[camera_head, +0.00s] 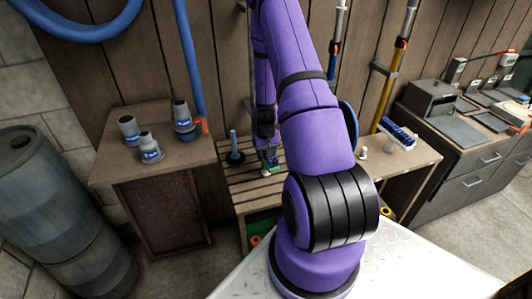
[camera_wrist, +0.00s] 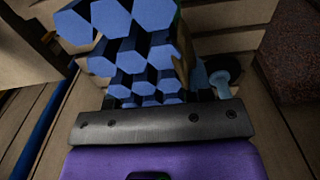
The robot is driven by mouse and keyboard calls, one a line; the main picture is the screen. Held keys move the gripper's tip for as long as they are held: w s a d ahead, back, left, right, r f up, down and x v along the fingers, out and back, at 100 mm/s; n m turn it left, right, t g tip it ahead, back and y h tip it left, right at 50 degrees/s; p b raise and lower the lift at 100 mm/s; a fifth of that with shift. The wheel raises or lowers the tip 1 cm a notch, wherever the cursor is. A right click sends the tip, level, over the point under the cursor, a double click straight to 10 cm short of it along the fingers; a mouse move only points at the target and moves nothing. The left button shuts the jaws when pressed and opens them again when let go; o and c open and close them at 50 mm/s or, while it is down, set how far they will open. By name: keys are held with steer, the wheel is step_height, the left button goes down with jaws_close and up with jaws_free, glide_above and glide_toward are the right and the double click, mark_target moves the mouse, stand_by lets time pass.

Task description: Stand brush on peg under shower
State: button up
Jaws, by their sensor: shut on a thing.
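My gripper (camera_head: 269,164) is low over the slatted bench, small and partly hidden by my own arm in the head view. In the wrist view, a cluster of blue hexagonal tufts (camera_wrist: 135,50) fills the space just beyond the dark gripper edge; this looks like the head of a brush held in the shut jaws. The fingertips are hidden. A blue upright peg on a dark round base (camera_head: 234,148) stands on the bench just left of my gripper. It also shows in the wrist view (camera_wrist: 220,82), right of the tufts.
Another blue-bristled brush (camera_head: 398,132) lies on the right-hand table (camera_head: 420,155), near a small white peg (camera_head: 362,153). Several grey bottles (camera_head: 129,128) stand on the left table (camera_head: 105,170). A wooden wall closes the back. A grey barrel (camera_head: 50,200) stands at far left.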

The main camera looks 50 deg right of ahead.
steer(key=shift+f, duration=0.25)
steer(key=shift+f, duration=0.5)
steer(key=shift+f, duration=0.45)
stand_by(0.4)
stand_by(0.3)
steer(key=o, duration=1.6)
steer(key=shift+r, duration=5.5)
steer(key=shift+w+r, duration=0.1)
